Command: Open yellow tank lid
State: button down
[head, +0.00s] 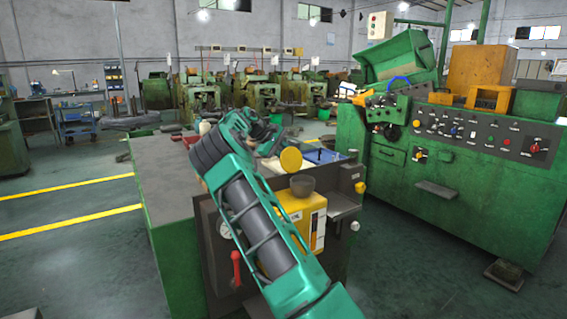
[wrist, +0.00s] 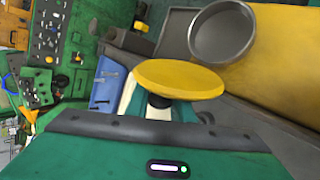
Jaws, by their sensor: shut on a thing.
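The yellow lid (head: 291,160) is a round disc, off the tank's opening and apart from it, to its upper left in the head view. In the wrist view the lid (wrist: 180,79) is at the centre, tilted, with a dark knob under it at my fingers. My gripper (wrist: 158,104) is shut on the lid; its fingers are partly hidden under the disc. The yellow tank (head: 307,228) is partly behind my arm. Its round grey filler neck (head: 302,186) is uncovered; the wrist view shows the open neck (wrist: 222,34) beside the lid, with the yellow tank top (wrist: 280,50) next to it.
The green cabinet (head: 163,180) carrying the tank has a gauge and a red lever (head: 236,268). A blue tray (head: 322,156) lies behind the lid. A large green machine with a control panel (head: 480,138) stands at right. Open floor lies at left.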

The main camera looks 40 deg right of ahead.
dwell(0.4)
jog(key=c, duration=1.6)
grip_release()
jog(key=shift+a+r, duration=0.1)
jog(key=shift+v, duration=3.95)
jog(key=shift+w, duration=0.1)
